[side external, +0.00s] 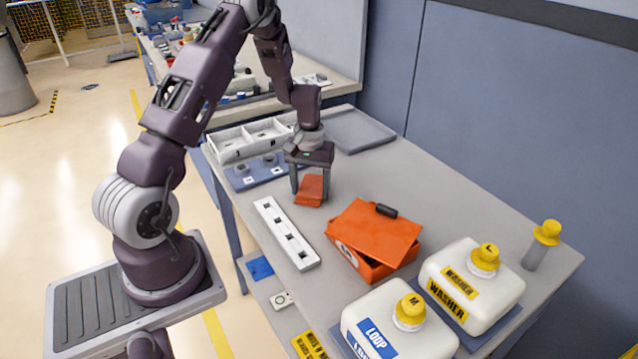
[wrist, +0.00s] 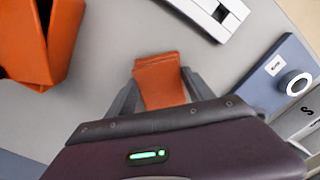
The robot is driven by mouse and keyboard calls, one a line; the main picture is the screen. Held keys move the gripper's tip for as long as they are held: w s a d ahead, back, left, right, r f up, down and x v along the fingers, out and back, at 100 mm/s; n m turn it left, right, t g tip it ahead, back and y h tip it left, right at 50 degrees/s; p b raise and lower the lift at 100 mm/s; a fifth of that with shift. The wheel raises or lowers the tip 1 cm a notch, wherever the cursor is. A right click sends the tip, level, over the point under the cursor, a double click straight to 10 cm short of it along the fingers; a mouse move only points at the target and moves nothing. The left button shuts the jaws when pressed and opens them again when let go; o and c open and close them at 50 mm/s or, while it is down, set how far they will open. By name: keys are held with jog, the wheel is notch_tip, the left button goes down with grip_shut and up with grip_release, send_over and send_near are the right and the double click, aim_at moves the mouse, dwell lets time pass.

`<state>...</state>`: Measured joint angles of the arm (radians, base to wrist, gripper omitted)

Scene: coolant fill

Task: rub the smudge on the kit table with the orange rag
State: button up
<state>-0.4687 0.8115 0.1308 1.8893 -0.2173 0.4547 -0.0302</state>
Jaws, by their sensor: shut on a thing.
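The orange rag (side external: 310,190) is between the fingers of my gripper (side external: 309,192), low over the grey kit table (side external: 365,177). In the wrist view the folded rag (wrist: 159,82) shows between the two fingers of my gripper (wrist: 160,92), which is shut on it. The rag's lower edge is at or very near the table top; I cannot tell whether it touches. I see no smudge in either view; it may be hidden under the rag or gripper.
A white slotted strip (side external: 287,234) and an orange box with a tilted lid (side external: 375,235) are nearby. A blue-grey plate (side external: 256,172) and a white divided tray (side external: 243,143) lie behind. Washer (side external: 470,285) and loop (side external: 400,325) jugs stand at the front. Bare table lies right of my gripper.

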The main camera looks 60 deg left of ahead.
aim_at(299, 195)
jog(key=shift+s, duration=1.55)
jog(key=shift+r, duration=4.05)
